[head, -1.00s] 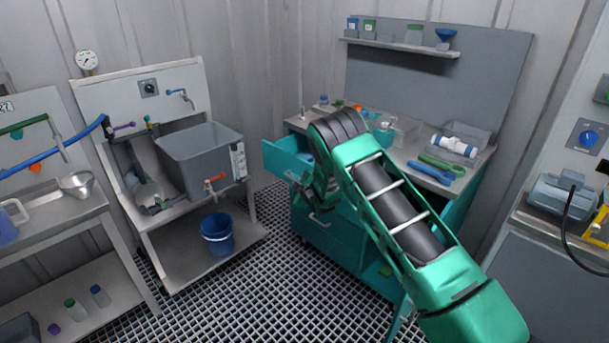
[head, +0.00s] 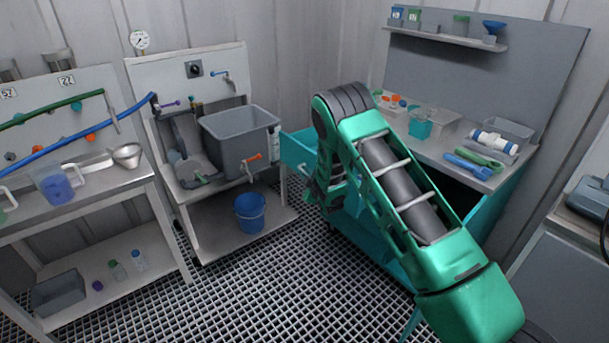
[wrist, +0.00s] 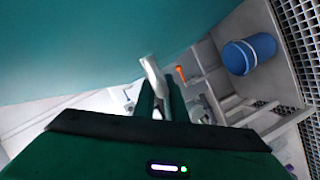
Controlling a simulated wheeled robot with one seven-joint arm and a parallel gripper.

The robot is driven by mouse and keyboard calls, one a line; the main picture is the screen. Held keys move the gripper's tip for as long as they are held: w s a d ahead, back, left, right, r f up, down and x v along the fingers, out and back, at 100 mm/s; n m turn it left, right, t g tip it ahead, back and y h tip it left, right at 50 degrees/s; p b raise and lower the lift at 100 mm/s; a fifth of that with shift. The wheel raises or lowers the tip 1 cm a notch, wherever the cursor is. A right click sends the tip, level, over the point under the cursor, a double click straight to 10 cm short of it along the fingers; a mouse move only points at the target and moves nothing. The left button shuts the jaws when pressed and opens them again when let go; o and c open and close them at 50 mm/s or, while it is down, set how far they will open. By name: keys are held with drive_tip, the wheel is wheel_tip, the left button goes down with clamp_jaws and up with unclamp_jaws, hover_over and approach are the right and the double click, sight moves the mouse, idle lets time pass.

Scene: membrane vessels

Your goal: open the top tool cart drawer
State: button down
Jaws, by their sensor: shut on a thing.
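The teal tool cart (head: 490,215) stands at the right under a grey worktop. Its top drawer (head: 298,152) is pulled out, and its left end juts past the cart toward the sink stand. My green arm covers most of the drawer front, and my gripper is hidden behind it in the head view. In the wrist view, my gripper (wrist: 161,95) has its dark fingers shut on the pale drawer handle (wrist: 150,72). The teal drawer front (wrist: 90,45) fills the upper left of that view.
A sink stand with a grey tub (head: 240,140) is left of the cart, with a blue bucket (head: 250,212) on its lower shelf. A bench (head: 95,195) stands further left. Tools and small containers lie on the cart top. The grating floor (head: 300,280) in front is clear.

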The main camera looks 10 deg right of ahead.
drive_tip(key=shift+a, duration=0.15)
drive_tip(key=c, duration=2.1)
unclamp_jaws()
drive_tip(key=v, duration=1)
drive_tip(key=shift+s, duration=0.3)
drive_tip(key=shift+r, duration=0.15)
